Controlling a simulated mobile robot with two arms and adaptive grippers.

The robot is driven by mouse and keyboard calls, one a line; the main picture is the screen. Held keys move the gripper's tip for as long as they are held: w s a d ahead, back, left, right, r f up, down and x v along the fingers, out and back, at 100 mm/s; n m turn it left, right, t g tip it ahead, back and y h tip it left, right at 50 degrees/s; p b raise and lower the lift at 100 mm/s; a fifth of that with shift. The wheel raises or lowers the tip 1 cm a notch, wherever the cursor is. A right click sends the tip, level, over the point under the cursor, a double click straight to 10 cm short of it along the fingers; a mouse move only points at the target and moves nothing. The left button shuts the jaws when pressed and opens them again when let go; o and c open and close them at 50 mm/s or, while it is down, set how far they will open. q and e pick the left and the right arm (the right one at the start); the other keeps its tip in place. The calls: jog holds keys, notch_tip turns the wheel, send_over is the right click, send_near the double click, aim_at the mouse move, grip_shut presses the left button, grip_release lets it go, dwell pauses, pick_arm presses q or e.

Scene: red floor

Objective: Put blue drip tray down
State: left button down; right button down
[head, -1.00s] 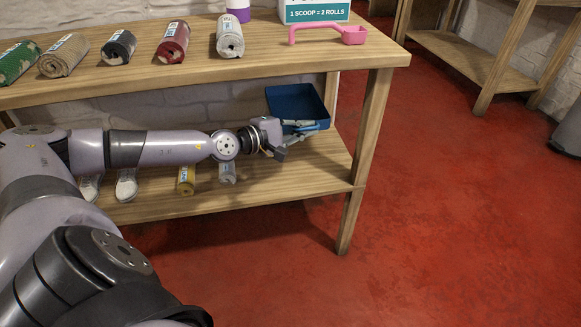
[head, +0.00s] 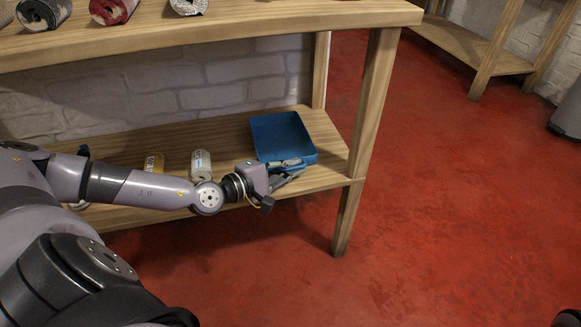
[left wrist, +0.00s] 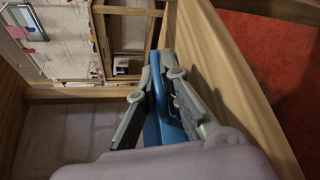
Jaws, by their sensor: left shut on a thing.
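The blue drip tray (head: 281,134) is at the right end of the lower shelf (head: 325,176), its open side facing up and toward me. My left gripper (head: 292,167) reaches in from the left and is shut on the tray's near edge. The left wrist view shows the tray's blue edge (left wrist: 157,100) between the two fingers of the left gripper (left wrist: 160,85). The tray looks level with the shelf boards, but I cannot tell whether its underside touches them.
A yellow-labelled roll (head: 153,163) and a pale roll (head: 201,164) stand on the lower shelf left of the tray. The table top (head: 330,22) overhangs the shelf. A table leg (head: 366,130) stands to the right. Red floor (head: 450,200) lies open beyond it.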

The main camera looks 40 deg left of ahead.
pick_arm(q)
jog(key=shift+s+d+r, duration=0.1)
jog(key=c, duration=2.2)
grip_release()
jog(key=o, duration=0.4)
jog(key=shift+o, duration=0.2)
